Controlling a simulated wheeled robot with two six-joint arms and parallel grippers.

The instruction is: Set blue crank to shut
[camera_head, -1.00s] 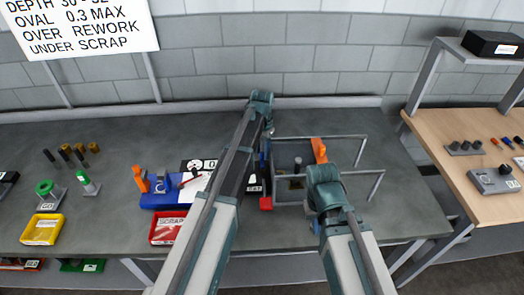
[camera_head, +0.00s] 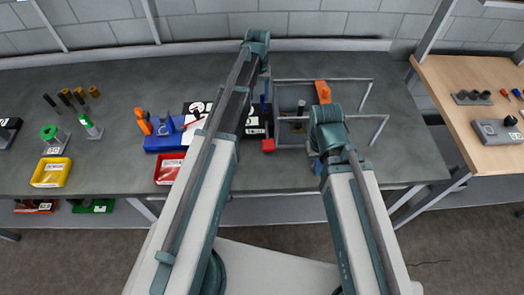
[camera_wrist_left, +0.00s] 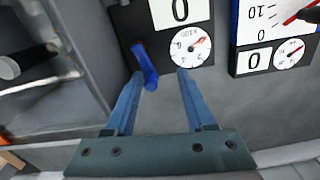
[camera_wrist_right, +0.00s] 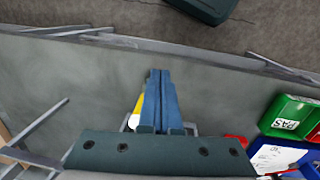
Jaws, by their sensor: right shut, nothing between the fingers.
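The blue crank (camera_wrist_left: 146,66) shows in the left wrist view, at the lower edge of a black panel (camera_wrist_left: 128,30). A round white dial (camera_wrist_left: 192,46) with a red pointer is beside it. My left gripper (camera_wrist_left: 158,77) is open, with its blue fingers apart and the crank between their tips in the picture; I cannot tell any contact. In the head view my left arm hides most of the panel and its gripper. My right gripper (camera_wrist_right: 159,72) is shut and empty, over the bench's front part.
Bare bench (camera_head: 400,160) lies to the right.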

